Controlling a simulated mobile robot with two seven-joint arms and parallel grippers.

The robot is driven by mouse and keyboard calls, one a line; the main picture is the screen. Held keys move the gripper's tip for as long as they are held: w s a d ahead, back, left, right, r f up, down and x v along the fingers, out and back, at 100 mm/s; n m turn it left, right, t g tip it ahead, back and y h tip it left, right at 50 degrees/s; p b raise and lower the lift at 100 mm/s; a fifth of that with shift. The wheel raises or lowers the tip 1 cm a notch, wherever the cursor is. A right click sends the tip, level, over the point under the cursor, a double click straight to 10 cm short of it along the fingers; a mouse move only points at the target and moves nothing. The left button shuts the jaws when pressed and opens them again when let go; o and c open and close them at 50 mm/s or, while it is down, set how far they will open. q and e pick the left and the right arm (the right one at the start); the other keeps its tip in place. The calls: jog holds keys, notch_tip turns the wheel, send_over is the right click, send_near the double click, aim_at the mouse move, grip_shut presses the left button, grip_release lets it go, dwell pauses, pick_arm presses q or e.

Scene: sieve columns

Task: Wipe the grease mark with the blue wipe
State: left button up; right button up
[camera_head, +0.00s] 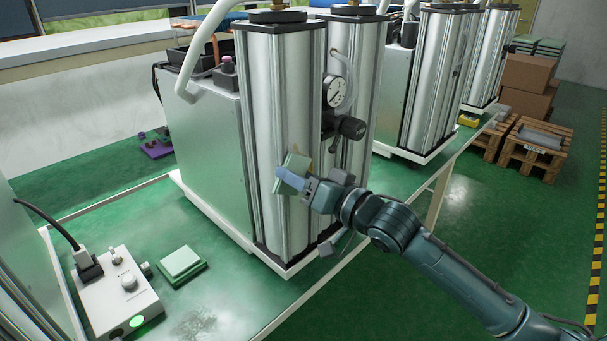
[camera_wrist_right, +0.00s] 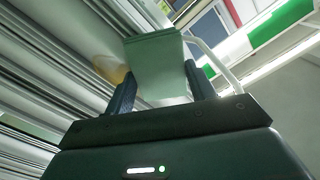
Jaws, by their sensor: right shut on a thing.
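My right gripper (camera_head: 297,181) is shut on a wipe, a thin folded square that looks pale green in the right wrist view (camera_wrist_right: 158,58); a light blue part shows beside it in the head view. The wipe is held up against or very close to the front of the silver column (camera_head: 272,110); I cannot tell if it touches. A yellow-brown grease mark (camera_wrist_right: 108,68) shows on the column just left of the wipe in the right wrist view, partly hidden by it. My left gripper is not in view.
A pressure gauge (camera_head: 337,91) and black knob (camera_head: 352,127) stick out right of the wipe. A control box (camera_head: 118,297) and a pale green stack (camera_head: 181,262) stand on the green table (camera_head: 235,290). A greyish smudge (camera_head: 193,323) shows near the table's front.

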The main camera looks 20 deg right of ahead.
aim_at(316, 150)
jog(key=shift+w+r, duration=0.1)
jog(key=shift+r, duration=0.85)
jog(key=shift+w+d+r+p, duration=0.15)
jog(key=shift+w+d+p, duration=0.3)
jog(key=shift+d, duration=0.4)
jog(key=shift+w+d+f, duration=0.2)
jog(key=shift+w+d, duration=0.1)
jog(key=shift+d, duration=0.2)
jog(key=shift+w+d+f, duration=0.15)
jog(key=shift+w+d, duration=0.15)
jog(key=shift+d, duration=0.2)
jog(key=shift+w+d, duration=0.25)
jog(key=shift+d, duration=0.25)
jog(key=shift+w+d, duration=0.25)
jog(key=shift+d, duration=0.2)
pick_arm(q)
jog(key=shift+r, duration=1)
pick_arm(e)
jog(key=shift+w+d, duration=0.3)
jog(key=shift+d, duration=0.2)
pick_arm(q)
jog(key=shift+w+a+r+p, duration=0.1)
jog(key=shift+p, duration=0.25)
pick_arm(e)
jog(key=shift+s, duration=0.15)
